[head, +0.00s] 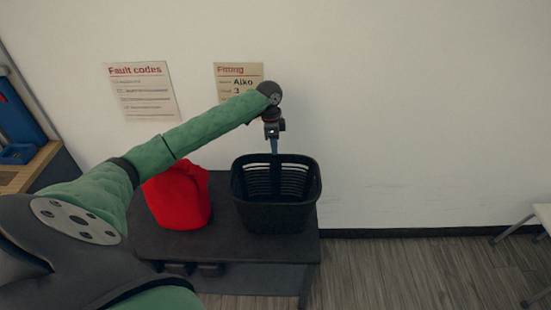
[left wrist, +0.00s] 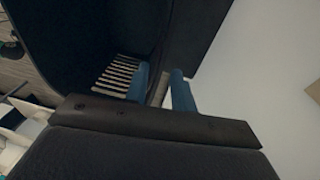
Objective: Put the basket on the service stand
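The black basket (head: 277,216) with slotted sides stands upright on a dark stand (head: 225,240), near its right end. My left gripper (head: 274,147) points down at the basket's far rim, close to the wall. In the left wrist view its two blue fingertips (left wrist: 160,88) are apart, with a gap between them, one on each side of the line of the dark basket wall (left wrist: 95,35). I cannot see clear contact with the rim. My right gripper is not in view.
A red bag-like object (head: 178,197) stands on the same stand, left of the basket and below my left arm. The white wall (head: 420,110) with two posters is close behind. A white table (head: 541,215) is at the right edge; the floor (head: 410,270) between is clear.

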